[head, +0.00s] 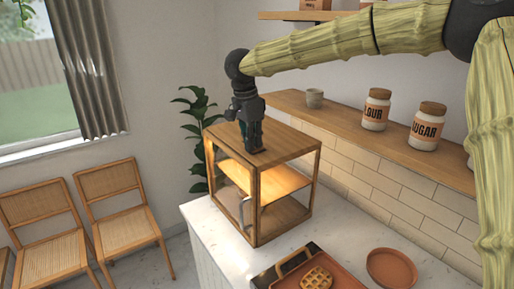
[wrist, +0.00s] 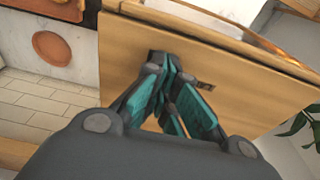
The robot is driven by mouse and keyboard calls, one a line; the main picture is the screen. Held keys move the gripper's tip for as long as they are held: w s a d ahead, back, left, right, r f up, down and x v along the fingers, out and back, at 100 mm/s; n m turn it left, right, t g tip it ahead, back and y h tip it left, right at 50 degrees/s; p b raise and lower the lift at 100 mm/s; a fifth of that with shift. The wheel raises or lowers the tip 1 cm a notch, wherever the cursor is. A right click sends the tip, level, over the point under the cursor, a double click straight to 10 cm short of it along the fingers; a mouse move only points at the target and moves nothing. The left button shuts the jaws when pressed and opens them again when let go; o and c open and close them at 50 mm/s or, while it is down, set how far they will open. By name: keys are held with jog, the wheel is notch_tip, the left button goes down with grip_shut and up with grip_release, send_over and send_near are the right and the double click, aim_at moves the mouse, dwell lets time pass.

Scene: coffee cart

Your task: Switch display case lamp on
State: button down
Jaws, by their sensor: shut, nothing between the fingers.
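The display case (head: 298,146) is a wooden box with clear sides, standing on the pale counter. Its middle shelf (head: 285,180) looks bright warm yellow, as if lit from inside. My gripper (head: 256,149) is shut and empty, pointing down with its tips at the case's top panel. In the wrist view my gripper (wrist: 166,62) is over the same wooden top (wrist: 128,42). Whether the fingertips touch the top or a switch, I cannot tell.
The pale counter (head: 213,240) holds a tray (head: 340,268) with a waffle (head: 317,278) and a round terracotta plate (head: 391,268). A wall shelf (head: 345,133) with a cup and jars runs behind the case. A plant (head: 196,110) and chairs (head: 112,205) are to the left.

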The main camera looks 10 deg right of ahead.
jog(key=shift+r+p, duration=3.45)
jog(key=shift+p, duration=0.1)
